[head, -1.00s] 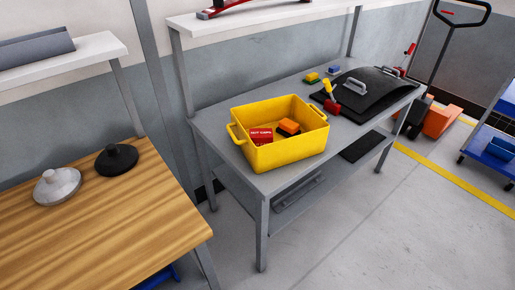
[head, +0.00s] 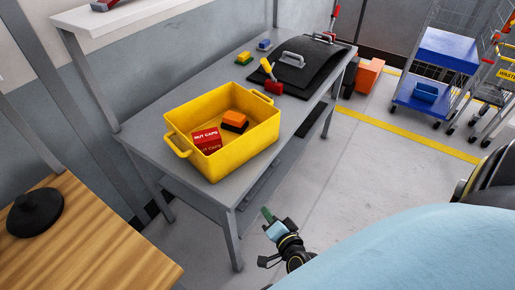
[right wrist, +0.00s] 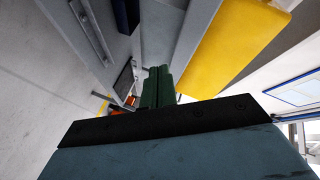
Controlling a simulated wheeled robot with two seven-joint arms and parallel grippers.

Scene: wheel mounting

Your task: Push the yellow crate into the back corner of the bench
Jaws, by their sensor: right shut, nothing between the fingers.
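The yellow crate (head: 247,143) stands upright on the grey bench (head: 147,146), close to its front edge and toward its left end. It holds a red nut caps box (head: 206,138) and an orange and black item (head: 235,120). My right gripper (head: 266,213) is below and in front of the bench, apart from the crate. In the right wrist view its green fingers (right wrist: 158,88) are together with nothing between them, and the yellow crate (right wrist: 228,48) shows up to the right. My left gripper is in neither view.
Behind the crate lie a red and yellow tool (head: 270,78), a black curved panel with handles (head: 300,63) and small yellow and blue blocks (head: 244,57). A shelf (head: 110,20) stands over the bench's back. A wooden table (head: 90,245) is at left.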

